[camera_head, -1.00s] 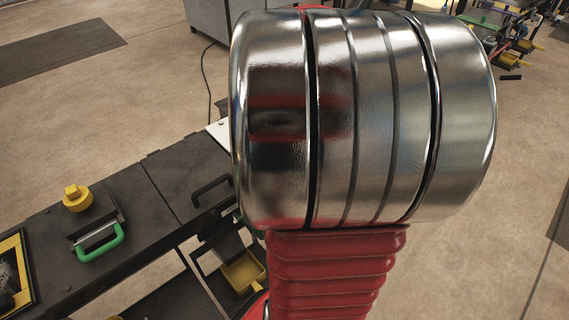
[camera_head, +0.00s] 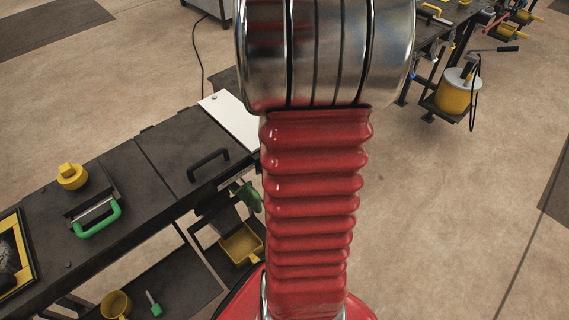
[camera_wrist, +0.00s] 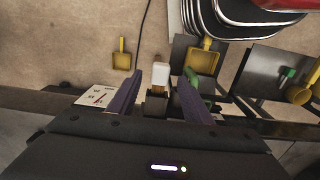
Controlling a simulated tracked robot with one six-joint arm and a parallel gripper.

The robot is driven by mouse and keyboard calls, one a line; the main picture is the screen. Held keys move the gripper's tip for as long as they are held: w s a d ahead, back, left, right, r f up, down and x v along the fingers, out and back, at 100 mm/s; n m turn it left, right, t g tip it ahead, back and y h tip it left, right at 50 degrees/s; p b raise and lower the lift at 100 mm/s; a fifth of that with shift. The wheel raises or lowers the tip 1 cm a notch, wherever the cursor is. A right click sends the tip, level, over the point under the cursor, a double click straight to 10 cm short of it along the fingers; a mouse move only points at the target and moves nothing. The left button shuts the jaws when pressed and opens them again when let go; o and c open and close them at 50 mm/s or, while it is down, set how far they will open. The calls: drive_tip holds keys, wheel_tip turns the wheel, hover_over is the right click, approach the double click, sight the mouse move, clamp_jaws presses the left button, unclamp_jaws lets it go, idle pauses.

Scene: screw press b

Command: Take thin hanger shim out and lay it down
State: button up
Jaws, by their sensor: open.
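My gripper (camera_wrist: 161,98) shows in the wrist view with its two dark purple fingers spread apart, open. A small piece with a white top and a yellowish lower part (camera_wrist: 160,76) shows between the fingers, beyond a dark block; I see no contact with it. I cannot pick out the thin hanger shim for certain in either view. In the head view my arm covers the middle of the picture and my gripper is out of sight.
The dark bench (camera_head: 140,150) carries a yellow knob (camera_head: 71,176), a green handle (camera_head: 97,220), a black handle (camera_head: 208,164) and a white plate (camera_head: 232,120). A yellow tray (camera_head: 241,243) and yellow cup (camera_head: 116,304) sit lower. A yellow bucket (camera_head: 455,93) stands right; open floor lies between.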

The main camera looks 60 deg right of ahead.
drive_tip(key=shift+f, duration=0.75)
drive_tip(key=shift+c, duration=0.2)
clamp_jaws()
